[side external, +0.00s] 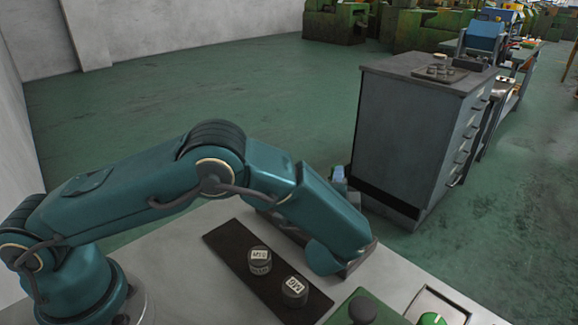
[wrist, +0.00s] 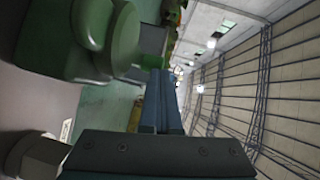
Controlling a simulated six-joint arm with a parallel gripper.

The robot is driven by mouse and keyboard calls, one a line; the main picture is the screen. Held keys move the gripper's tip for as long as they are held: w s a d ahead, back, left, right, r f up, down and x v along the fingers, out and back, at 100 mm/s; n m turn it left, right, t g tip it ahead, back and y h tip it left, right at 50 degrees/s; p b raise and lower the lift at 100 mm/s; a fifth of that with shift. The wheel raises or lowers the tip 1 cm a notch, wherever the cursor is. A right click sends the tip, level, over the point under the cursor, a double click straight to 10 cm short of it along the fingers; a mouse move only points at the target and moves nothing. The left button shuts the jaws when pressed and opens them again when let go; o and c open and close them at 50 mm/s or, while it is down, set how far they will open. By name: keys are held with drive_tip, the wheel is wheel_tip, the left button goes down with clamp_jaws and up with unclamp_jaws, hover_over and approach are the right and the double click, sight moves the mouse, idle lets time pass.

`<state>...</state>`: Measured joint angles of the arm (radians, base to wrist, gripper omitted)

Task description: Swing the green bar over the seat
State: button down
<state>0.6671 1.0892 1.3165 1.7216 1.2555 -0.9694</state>
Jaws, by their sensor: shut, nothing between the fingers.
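A green body with a rounded, bar-like part (wrist: 124,38) fills the upper left of the wrist view, which is turned on its side. I cannot tell for certain which part is the green bar or where its seat is. In the side view a green block (side external: 345,315) with a dark knob (side external: 363,309) shows at the bottom edge, partly cut off. My gripper (wrist: 163,85) is shut and empty in the wrist view, its fingers pointing away, apart from the green part in the picture. In the side view my own arm mostly hides it.
Two dark labelled cylinders (side external: 294,291) stand on a dark mat (side external: 225,240) on the pale bench (side external: 190,265). A green round part (side external: 432,319) sits in a shallow tray at the lower right. A grey cabinet (side external: 405,135) stands beyond the bench. The green floor behind is open.

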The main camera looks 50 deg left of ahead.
drive_tip(key=shift+w+a+r+n+g+y, duration=0.1)
drive_tip(key=shift+a+n+g+y, duration=0.3)
drive_tip(key=shift+a, duration=0.4)
drive_tip(key=shift+w+a+n+g+y, duration=0.1)
drive_tip(key=shift+a+n+g+y, duration=0.2)
drive_tip(key=shift+a+y, duration=0.35)
drive_tip(key=shift+s+a+n+g+y, duration=0.35)
drive_tip(key=shift+s+a+n+g, duration=0.1)
drive_tip(key=shift+a, duration=0.4)
drive_tip(key=shift+s+a+n+g+y, duration=0.35)
drive_tip(key=shift+s+a, duration=0.1)
drive_tip(key=shift+a, duration=0.35)
drive_tip(key=shift+s+a+n+g+y, duration=0.2)
drive_tip(key=shift+n+g+y, duration=0.15)
drive_tip(key=shift+n+g, duration=0.2)
drive_tip(key=shift+s+n+g, duration=0.1)
drive_tip(key=shift+n+g, duration=0.15)
drive_tip(key=shift+s+a, duration=0.15)
